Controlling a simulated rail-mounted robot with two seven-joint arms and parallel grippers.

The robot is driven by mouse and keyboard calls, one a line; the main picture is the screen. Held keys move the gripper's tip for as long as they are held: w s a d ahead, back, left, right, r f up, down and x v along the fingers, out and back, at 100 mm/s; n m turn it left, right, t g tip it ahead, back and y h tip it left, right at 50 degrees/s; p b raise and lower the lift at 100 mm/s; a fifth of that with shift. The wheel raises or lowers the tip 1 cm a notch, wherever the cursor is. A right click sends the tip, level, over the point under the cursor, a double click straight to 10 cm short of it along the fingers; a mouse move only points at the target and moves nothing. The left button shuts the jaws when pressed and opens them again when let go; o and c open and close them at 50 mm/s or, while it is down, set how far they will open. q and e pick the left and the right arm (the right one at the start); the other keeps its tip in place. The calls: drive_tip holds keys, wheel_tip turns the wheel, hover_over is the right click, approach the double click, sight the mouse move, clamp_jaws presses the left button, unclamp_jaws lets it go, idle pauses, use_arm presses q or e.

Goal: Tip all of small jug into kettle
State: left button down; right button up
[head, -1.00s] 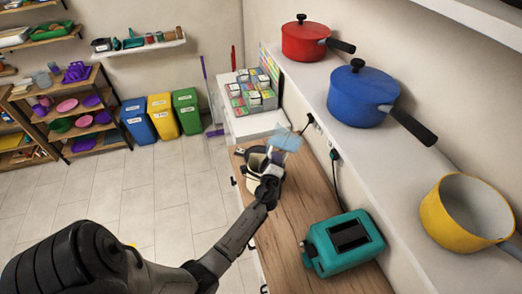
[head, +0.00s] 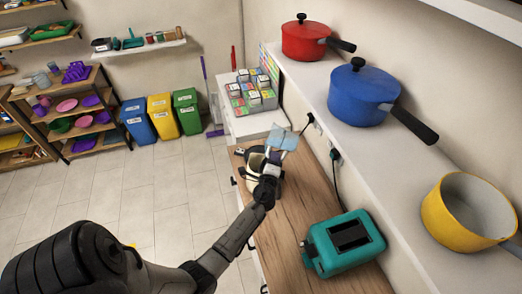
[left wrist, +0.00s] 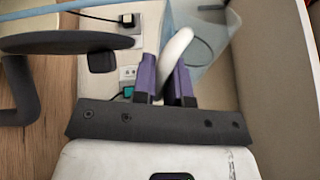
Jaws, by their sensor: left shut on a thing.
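The small jug (head: 283,138) is pale blue and see-through. My left gripper (head: 272,166) holds it up over the far end of the wooden counter. In the left wrist view the gripper (left wrist: 165,82) is shut on the jug's white curved handle (left wrist: 176,48), and part of the clear jug body (left wrist: 212,80) shows to the right. The kettle (head: 256,157), cream and dark, stands on the counter just left of the jug, partly hidden by my gripper. The jug looks tilted; its contents and any stream cannot be made out. My right gripper is out of view.
A teal toaster (head: 342,243) stands on the near part of the wooden counter (head: 292,208). A shelf along the wall holds a red pot (head: 303,41), a blue pot (head: 362,93) and a yellow pan (head: 468,212). Boxes (head: 250,91) stand beyond the kettle.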

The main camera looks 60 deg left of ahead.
use_arm(q)
drive_tip(key=shift+s+a+f+n+b, duration=0.25)
drive_tip(key=shift+a+n+b, duration=0.05)
drive_tip(key=shift+b, duration=0.05)
idle(0.4)
drive_tip(key=shift+r+n, duration=0.2)
drive_tip(key=shift+n, duration=0.4)
idle(0.7)
drive_tip(key=shift+f+n+b, duration=0.25)
drive_tip(key=shift+n+b, duration=0.05)
drive_tip(key=shift+b, duration=0.15)
drive_tip(key=shift+d+f+n, duration=0.1)
drive_tip(key=shift+f+n, duration=0.15)
drive_tip(key=shift+n, duration=0.15)
idle(0.4)
